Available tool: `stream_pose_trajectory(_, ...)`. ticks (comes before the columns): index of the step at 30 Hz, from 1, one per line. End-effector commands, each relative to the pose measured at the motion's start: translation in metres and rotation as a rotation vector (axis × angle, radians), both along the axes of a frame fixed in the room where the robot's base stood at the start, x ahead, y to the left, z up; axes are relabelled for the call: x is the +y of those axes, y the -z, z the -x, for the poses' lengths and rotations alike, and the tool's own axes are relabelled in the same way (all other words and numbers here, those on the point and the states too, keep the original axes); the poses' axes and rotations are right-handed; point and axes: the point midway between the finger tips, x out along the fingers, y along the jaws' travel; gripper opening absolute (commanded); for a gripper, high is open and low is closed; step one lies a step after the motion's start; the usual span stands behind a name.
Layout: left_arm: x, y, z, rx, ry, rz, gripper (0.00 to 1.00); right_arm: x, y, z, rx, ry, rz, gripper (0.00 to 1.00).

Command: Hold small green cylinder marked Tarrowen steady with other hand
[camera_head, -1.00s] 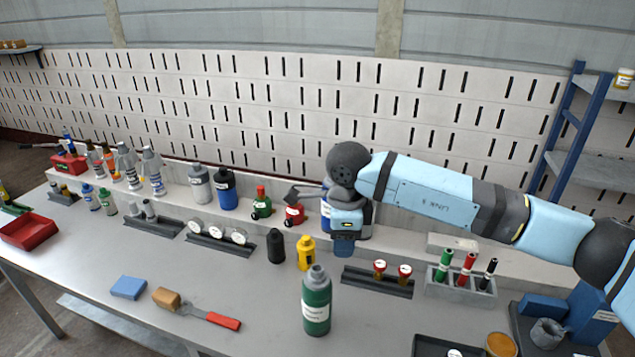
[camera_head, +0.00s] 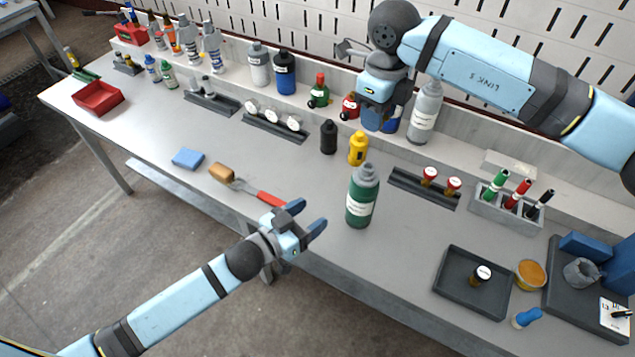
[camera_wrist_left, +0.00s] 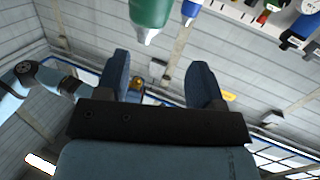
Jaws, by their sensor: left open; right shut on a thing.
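A green cylinder (camera_head: 362,198) with a grey neck and a white label stands upright near the table's front edge in the head view. I cannot read the label. My left gripper (camera_head: 306,222) is open and empty, to the left of the cylinder and apart from it. In the left wrist view the cylinder (camera_wrist_left: 150,12) is beyond the open fingers (camera_wrist_left: 160,85), partly cut off by the top edge. My right gripper (camera_head: 378,118) is shut at the back of the table, behind and above the cylinder. What it grips is hidden; a grey forked piece (camera_head: 352,48) shows beside its wrist.
A yellow bottle (camera_head: 358,148) and a black bottle (camera_head: 329,137) stand behind the cylinder. A red-handled brush (camera_head: 245,187) lies left, near my left gripper. A rack (camera_head: 425,190) and a dark tray (camera_head: 448,285) are to the right.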

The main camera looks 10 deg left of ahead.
Motion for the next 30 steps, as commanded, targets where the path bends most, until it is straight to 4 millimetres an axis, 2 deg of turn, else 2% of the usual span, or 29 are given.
stream_pose_trajectory(1,-0.003,-0.011,-0.011,-0.034,0.043,0.002,0.62,0.0,0.0,0.0,0.0,0.0,0.0,0.13)
stream_pose_trajectory(3,-0.008,-0.023,-0.021,-0.062,0.1,0.013,0.62,0.0,0.0,0.0,0.0,0.0,0.0,0.13)
stream_pose_trajectory(9,-0.011,-0.043,-0.039,-0.098,0.231,0.021,0.62,0.0,0.0,0.0,0.0,-0.001,0.0,0.13)
stream_pose_trajectory(16,-0.011,-0.05,-0.047,-0.1,0.29,0.018,0.62,0.0,0.0,0.0,0.0,-0.001,0.0,0.13)
stream_pose_trajectory(20,-0.02,-0.05,-0.053,-0.1,0.294,0.019,0.62,0.0,0.0,0.0,0.0,-0.001,0.0,0.13)
stream_pose_trajectory(30,-0.07,-0.051,-0.091,-0.102,0.293,0.019,0.62,0.0,0.0,0.0,0.0,-0.001,0.0,0.13)
